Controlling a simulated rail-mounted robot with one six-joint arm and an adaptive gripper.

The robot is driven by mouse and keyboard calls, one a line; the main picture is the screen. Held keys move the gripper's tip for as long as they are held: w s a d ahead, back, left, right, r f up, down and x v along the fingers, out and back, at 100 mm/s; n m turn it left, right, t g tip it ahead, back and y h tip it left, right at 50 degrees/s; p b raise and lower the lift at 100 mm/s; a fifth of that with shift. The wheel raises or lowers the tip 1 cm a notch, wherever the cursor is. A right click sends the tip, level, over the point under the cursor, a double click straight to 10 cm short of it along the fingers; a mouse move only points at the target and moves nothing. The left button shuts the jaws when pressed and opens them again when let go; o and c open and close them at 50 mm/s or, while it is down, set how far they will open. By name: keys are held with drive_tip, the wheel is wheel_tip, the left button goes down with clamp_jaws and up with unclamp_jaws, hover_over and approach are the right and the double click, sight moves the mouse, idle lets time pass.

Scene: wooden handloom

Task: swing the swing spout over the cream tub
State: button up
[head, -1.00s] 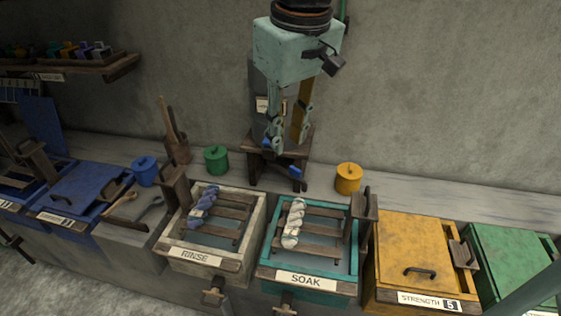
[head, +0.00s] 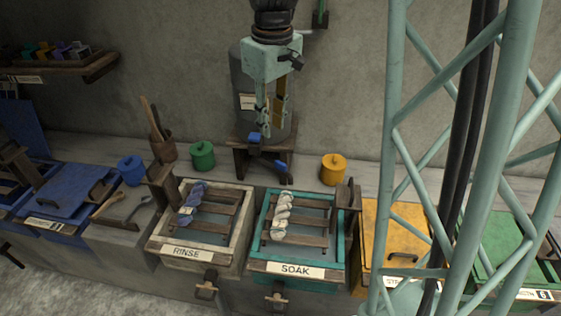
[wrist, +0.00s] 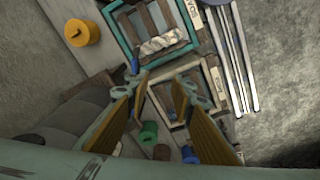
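The cream tub (head: 246,228), labelled RINSE, holds water, wooden slats and a blue skein. It also shows in the wrist view (wrist: 204,58). Behind it a grey barrel (head: 240,78) stands on a wooden stand. What looks like the swing spout (head: 270,160) is a dark piece with blue parts at the stand's front; it slants to the right, on the teal tub's side. A blue bit of it (wrist: 134,66) shows near the left finger in the wrist view. My gripper (head: 271,128) points down in front of the barrel, fingers apart and empty, just above the spout. Contact cannot be told.
The teal SOAK tub (head: 335,262) with a pale skein is right of the cream tub. Green (head: 202,157) and yellow (head: 333,170) canisters stand on the ledge either side of the stand. My green lattice column blocks part of the right side.

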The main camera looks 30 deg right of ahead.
drive_tip(key=n+g+p, duration=0.1)
drive_tip(key=p, duration=0.2)
hover_over(281, 162)
wheel_tip(281, 162, down, 9)
drive_tip(key=shift+f, duration=0.65)
drive_tip(key=shift+s+a+f, duration=0.1)
drive_tip(key=shift+f, duration=0.05)
drive_tip(key=shift+f, duration=6.75)
clamp_jaws()
